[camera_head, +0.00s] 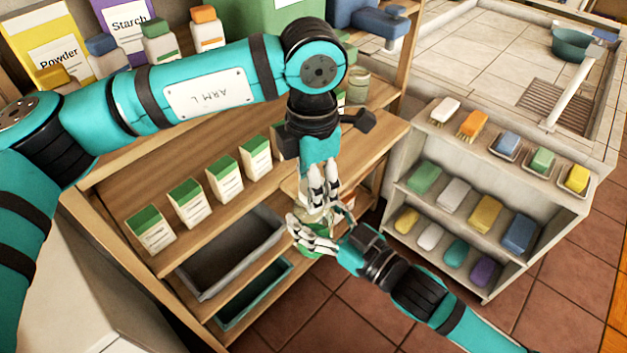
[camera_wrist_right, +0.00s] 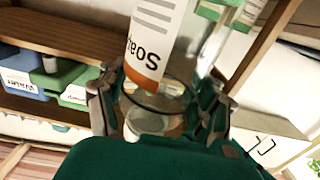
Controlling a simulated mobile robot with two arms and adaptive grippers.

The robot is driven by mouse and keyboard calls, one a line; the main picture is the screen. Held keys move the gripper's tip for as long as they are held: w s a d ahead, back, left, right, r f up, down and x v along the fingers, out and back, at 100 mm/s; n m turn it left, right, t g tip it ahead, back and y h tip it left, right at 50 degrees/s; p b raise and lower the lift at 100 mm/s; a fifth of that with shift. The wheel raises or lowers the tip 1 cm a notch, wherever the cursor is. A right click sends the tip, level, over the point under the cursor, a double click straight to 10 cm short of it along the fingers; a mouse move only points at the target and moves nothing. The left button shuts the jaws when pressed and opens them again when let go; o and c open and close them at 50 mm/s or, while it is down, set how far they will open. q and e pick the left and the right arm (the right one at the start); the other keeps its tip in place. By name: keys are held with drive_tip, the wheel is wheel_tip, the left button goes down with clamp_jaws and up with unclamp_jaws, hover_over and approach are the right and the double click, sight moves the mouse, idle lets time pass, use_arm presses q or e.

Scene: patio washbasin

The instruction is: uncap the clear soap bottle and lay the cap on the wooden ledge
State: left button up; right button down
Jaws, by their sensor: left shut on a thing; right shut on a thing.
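The clear soap bottle (camera_wrist_right: 156,95) has a white label with an orange band and the lettering "Soap". It sits between the fingers of my right gripper (camera_wrist_right: 158,108), which is shut on it. In the head view the bottle is mostly hidden by the hands. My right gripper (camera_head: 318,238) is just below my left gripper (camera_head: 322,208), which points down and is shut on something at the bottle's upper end. The cap itself is hidden, so I cannot tell whether it is still on the bottle. The wooden ledge (camera_head: 375,143) lies behind and beside the hands.
White-and-green cartons (camera_head: 188,203) stand in a row on the wooden shelf at left. Grey (camera_head: 230,255) and teal (camera_head: 255,295) bins sit below. A stone shelf (camera_head: 490,165) with soaps and brushes stands at right. The tiled floor (camera_head: 380,315) in front is clear.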

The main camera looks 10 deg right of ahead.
use_arm(q)
drive_tip(key=n, duration=0.7)
drive_tip(key=shift+w+a+r, duration=0.1)
drive_tip(key=shift+a, duration=0.05)
drive_tip(key=n, duration=1)
drive_tip(key=shift+n, duration=0.4)
drive_tip(key=n, duration=0.4)
drive_tip(key=shift+s+n, duration=0.2)
drive_tip(key=shift+n, duration=0.1)
drive_tip(key=shift+r, duration=0.1)
drive_tip(key=shift+r, duration=1.05)
drive_tip(key=shift+r, duration=0.1)
